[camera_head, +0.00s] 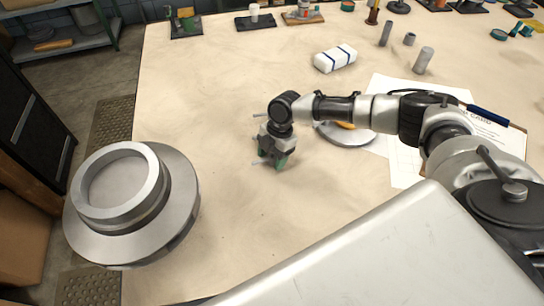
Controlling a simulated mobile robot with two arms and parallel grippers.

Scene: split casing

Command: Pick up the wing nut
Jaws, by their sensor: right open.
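I cannot make out a wing nut for certain. My right gripper (272,162) points down over the middle of the table, with its jaws open and greenish parts at the lower end. Small pale pins show beside it; I cannot tell whether they belong to it. A round grey dish (345,137) sits just right of the gripper, partly hidden by my right arm. A yellow-orange item (346,125) shows in the dish, mostly covered by the arm, so its shape is unclear. My left gripper is not in view.
A white block with blue bands (335,58) lies behind my arm. Grey cylinders (424,60) stand at the back right. White papers (405,170) lie under the arm. Several small items line the far edge. The table (215,90) is clear left of the gripper.

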